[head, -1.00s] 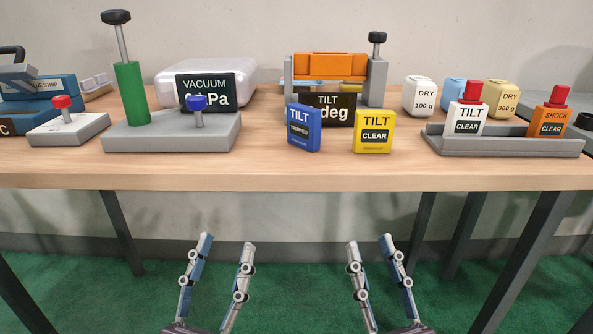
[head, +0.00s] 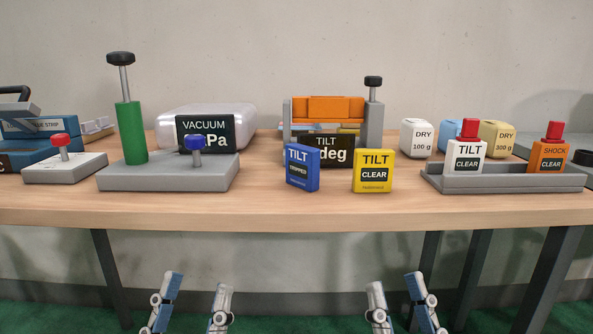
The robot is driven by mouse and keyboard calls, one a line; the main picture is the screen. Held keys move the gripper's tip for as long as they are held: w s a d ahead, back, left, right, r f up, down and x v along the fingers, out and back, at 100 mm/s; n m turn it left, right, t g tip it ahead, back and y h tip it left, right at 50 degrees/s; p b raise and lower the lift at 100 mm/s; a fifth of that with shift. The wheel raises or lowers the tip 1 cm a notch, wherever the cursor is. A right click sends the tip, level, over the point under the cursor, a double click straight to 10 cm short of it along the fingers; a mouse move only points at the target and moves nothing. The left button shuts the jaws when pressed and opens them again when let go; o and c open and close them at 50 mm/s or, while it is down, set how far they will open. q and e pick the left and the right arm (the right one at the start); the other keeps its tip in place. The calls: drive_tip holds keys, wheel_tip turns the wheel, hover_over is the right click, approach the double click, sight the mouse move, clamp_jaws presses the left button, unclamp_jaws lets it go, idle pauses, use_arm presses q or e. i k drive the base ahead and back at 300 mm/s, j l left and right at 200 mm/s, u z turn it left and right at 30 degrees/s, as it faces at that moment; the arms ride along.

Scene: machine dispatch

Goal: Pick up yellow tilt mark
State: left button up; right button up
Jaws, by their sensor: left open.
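The yellow tilt mark (head: 373,171) stands upright near the front of the table, right of centre. Its face reads TILT CLEAR. A blue tilt mark (head: 302,167) reading TILT TRIPPED stands just to its left, a small gap apart. My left gripper (head: 197,281) is open and empty, low in front of the table and below its top. My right gripper (head: 396,281) is also open and empty, below the table edge under the yellow mark. Nothing covers the yellow mark.
A grey tray (head: 500,183) holds a white TILT mark (head: 466,150) and an orange SHOCK mark (head: 548,152) to the right. An orange tilt device (head: 322,108) stands behind. A grey vacuum base (head: 168,176) is at left. The table front (head: 330,209) is clear.

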sight(373, 169)
drive_tip(key=l+u, duration=0.2)
drive_tip(key=u, duration=0.15)
drive_tip(key=l+u, duration=0.2)
drive_tip(key=u, duration=0.15)
drive_tip(key=k+l+u, duration=0.15)
drive_tip(key=u, duration=0.2)
